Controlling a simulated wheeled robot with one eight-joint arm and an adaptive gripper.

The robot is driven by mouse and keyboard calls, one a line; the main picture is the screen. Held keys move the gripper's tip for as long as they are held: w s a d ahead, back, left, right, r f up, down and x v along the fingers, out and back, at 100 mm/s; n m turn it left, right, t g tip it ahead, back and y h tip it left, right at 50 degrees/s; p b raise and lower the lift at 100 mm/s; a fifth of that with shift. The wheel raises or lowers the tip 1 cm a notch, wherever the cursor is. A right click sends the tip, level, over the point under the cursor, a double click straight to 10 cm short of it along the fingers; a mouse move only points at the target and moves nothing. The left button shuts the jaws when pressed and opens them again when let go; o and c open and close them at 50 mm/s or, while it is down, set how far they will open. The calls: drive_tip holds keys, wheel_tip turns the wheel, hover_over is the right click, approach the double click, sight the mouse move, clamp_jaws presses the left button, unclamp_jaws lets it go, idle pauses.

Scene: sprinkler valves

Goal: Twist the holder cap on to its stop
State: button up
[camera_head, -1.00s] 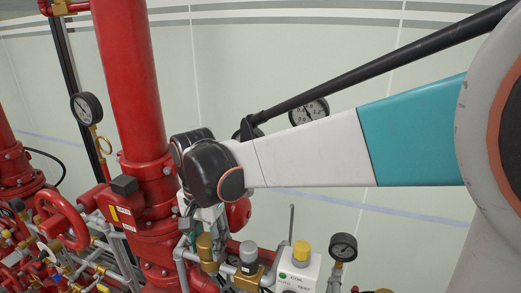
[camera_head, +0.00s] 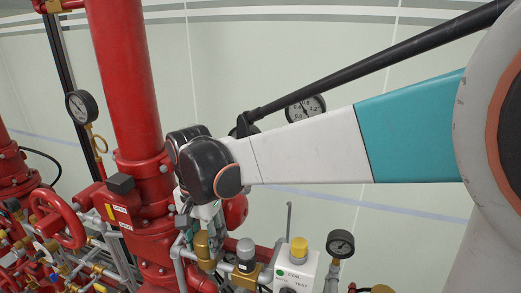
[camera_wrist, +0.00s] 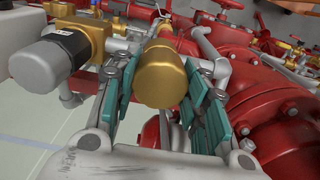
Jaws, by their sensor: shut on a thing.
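The holder cap, which I take to be the brass rounded cap (camera_wrist: 162,78), sits in the middle of the wrist view on the valve pipework. It also shows in the head view (camera_head: 203,246), just below my wrist. My gripper (camera_wrist: 163,68) has its teal-padded fingers on the left and right of the cap and is shut on it. In the head view my gripper (camera_head: 204,226) comes down on the cap from above, its fingers partly hidden by my wrist. The cap's turning angle and its stop cannot be made out.
A black-and-silver solenoid (camera_wrist: 52,55) on a brass body stands close to the left in the wrist view. Red pipes (camera_wrist: 285,125) are close on the right. In the head view a box with a yellow knob (camera_head: 299,247) and a gauge (camera_head: 340,243) stand to the right.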

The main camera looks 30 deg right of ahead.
drive_tip(key=shift+s+f+b, duration=0.1)
drive_tip(key=shift+f+b, duration=0.35)
drive_tip(key=shift+f, duration=0.1)
idle(0.4)
drive_tip(key=shift+m, duration=1.6)
drive_tip(key=shift+m, duration=0.4)
drive_tip(key=shift+m+b, duration=0.4)
drive_tip(key=shift+m, duration=0.8)
drive_tip(key=shift+m, duration=1.6)
